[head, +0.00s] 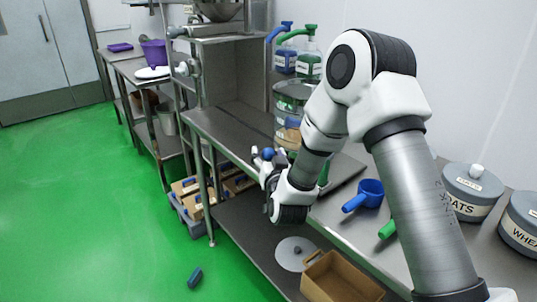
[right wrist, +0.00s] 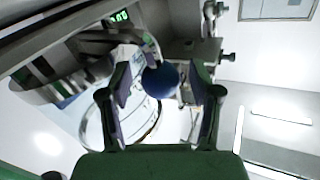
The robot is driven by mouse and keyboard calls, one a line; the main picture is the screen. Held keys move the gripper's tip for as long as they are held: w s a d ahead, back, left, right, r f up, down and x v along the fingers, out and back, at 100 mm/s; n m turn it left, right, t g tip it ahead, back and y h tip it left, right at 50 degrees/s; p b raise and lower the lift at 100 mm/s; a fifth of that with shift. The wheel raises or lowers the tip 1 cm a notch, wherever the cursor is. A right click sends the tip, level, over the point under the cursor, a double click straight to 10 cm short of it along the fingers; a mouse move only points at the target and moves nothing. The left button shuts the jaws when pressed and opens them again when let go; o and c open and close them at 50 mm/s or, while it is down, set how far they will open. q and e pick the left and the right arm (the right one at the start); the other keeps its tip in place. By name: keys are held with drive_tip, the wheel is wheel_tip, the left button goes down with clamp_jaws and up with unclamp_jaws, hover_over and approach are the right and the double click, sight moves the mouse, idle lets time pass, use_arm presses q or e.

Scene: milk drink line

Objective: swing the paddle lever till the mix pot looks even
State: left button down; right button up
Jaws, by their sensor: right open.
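My right gripper (head: 267,162) is at the front edge of the steel bench, with its fingers open. A blue ball knob (head: 268,153) shows at its fingertips. In the right wrist view the knob (right wrist: 160,80) sits between the two spread fingers, with gaps visible on both sides. I take it for the paddle lever's end; the rest of the lever is not clear. A clear round vessel (head: 291,93), perhaps the mix pot, stands behind my right arm, which partly covers it. How even its contents are cannot be told. My left gripper is not in view.
Blue and green pump bottles (head: 285,62) stand behind the vessel. A blue scoop (head: 364,194) and an oats canister (head: 472,190) are on the bench at right. An open cardboard box (head: 340,281) is below. A blue object (head: 195,277) lies on the green floor.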

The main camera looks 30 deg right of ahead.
drive_tip(key=shift+w, duration=0.2)
clamp_jaws()
drive_tip(key=shift+w, duration=0.1)
